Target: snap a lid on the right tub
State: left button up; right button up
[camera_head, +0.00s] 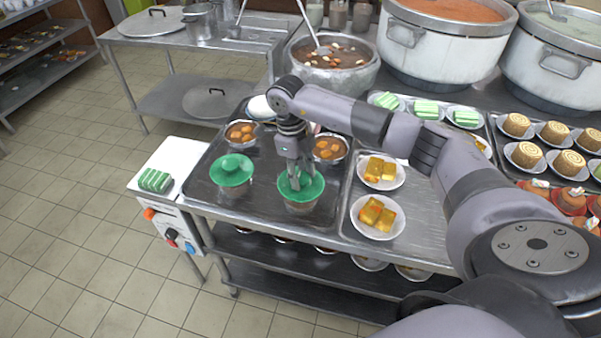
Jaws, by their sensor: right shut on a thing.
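The right tub (301,207) stands near the front edge of a dark tray. A green lid (314,190) lies over its top; I cannot tell whether its rim is fully seated. My right gripper (296,186) reaches down from above and is shut on the middle of this lid, hiding part of it. A second tub to the left carries another green lid (231,169) with a raised knob. My left gripper is not in view.
The dark tray (215,208) also holds bowls of brown food (241,132) behind the tubs. Plates of yellow cubes (377,214) stand close on the right. A white box (160,164) with buttons adjoins the left edge. Large stockpots (440,50) stand behind.

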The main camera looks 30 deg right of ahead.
jog(key=o, duration=0.9)
jog(key=shift+o, duration=0.2)
jog(key=o, duration=0.5)
jog(key=shift+r+p, duration=2.25)
jog(key=shift+r, duration=1.25)
jog(key=shift+c, duration=0.3)
